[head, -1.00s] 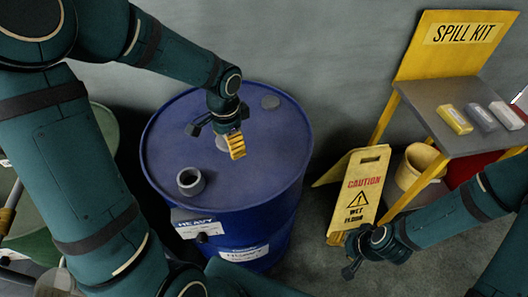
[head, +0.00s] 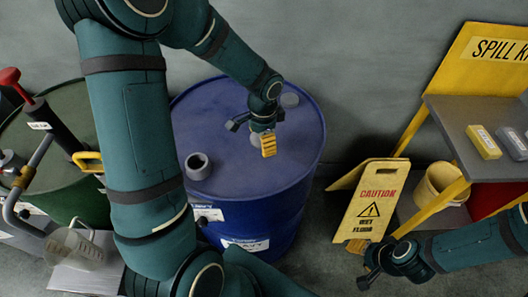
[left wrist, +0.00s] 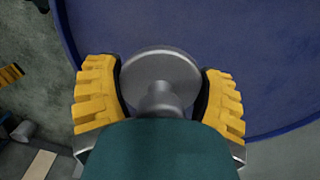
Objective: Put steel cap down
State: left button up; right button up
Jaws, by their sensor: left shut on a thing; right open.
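The steel cap (left wrist: 160,78) is a round grey disc with a narrower stem, seen in the left wrist view between my left gripper's yellow fingers (left wrist: 162,98). In the head view the cap (head: 256,138) is partly hidden by my left gripper (head: 263,143), which is shut on it over the blue drum's lid (head: 235,178). I cannot tell whether the cap touches the lid. The drum's grey collared opening (head: 198,166) is uncovered, to the left of the gripper. My right gripper (head: 366,262) is open and empty, low in front of the caution sign.
A yellow caution sign (head: 368,205) stands right of the drum. Behind it are a yellow bucket (head: 442,184) and the spill kit stand (head: 462,125). A green drum (head: 62,120) with a red-handled pump (head: 45,115) and a clear jug (head: 80,250) are at left.

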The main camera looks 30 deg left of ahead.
aim_at(262, 157)
pick_arm(q)
notch_tip(262, 157, down, 6)
jog(key=shift+f+b, duration=0.25)
jog(key=shift+b, duration=0.3)
jog(key=shift+f, duration=0.1)
jog(key=o, duration=1.2)
jog(key=shift+r, duration=0.2)
jog(key=r+p, duration=0.1)
jog(key=r, duration=0.5)
jog(key=r+p, duration=0.1)
jog(key=r, duration=0.5)
jog(key=shift+w+d, duration=0.1)
jog(key=shift+w, duration=0.1)
